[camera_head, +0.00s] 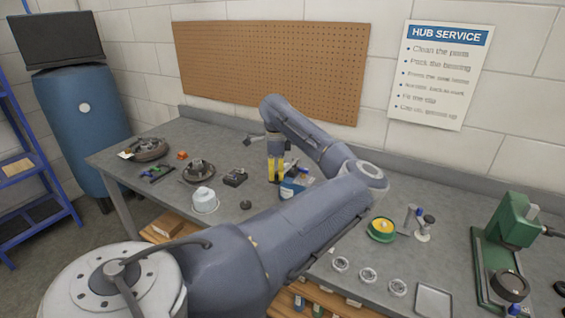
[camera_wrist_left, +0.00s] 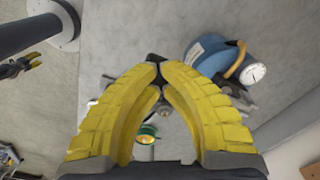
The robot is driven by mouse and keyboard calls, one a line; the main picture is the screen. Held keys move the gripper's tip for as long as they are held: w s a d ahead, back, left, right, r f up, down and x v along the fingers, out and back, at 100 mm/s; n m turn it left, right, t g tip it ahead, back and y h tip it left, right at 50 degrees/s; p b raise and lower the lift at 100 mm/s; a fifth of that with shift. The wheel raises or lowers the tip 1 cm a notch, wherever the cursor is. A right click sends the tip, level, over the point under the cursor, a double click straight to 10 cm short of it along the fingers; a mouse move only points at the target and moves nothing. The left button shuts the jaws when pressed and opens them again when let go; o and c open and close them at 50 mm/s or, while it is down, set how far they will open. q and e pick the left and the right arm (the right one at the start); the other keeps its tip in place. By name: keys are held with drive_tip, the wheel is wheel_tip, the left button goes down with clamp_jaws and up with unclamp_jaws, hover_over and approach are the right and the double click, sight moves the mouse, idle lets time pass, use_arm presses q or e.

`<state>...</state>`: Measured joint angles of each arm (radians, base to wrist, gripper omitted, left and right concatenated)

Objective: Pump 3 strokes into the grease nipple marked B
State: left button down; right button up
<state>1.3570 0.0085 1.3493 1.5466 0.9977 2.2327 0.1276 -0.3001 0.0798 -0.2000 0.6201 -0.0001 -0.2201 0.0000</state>
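My left gripper (camera_head: 276,180) hangs with yellow fingers pointing down over the bench, beside a blue device (camera_head: 296,186). In the left wrist view its fingertips (camera_wrist_left: 157,66) come close together at a small dark piece (camera_wrist_left: 155,58); I cannot tell whether they grip it. The blue device (camera_wrist_left: 211,53) there has a white dial (camera_wrist_left: 254,73) and an orange curved part, right of the fingertips. No nipple or letter B is readable.
On the grey bench (camera_head: 335,225) stand a white lidded pot (camera_head: 205,201), a green-and-yellow tin (camera_head: 381,229), several small rings (camera_head: 368,275), a tray (camera_head: 433,300) and a green press (camera_head: 507,225). A pegboard (camera_head: 270,65) hangs behind.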

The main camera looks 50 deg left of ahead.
use_arm(q)
wheel_tip(320, 180, up, 12)
drive_tip(key=w, duration=0.1)
drive_tip(key=shift+a+f, duration=0.2)
idle(0.9)
drive_tip(key=shift+w, duration=0.1)
idle(0.5)
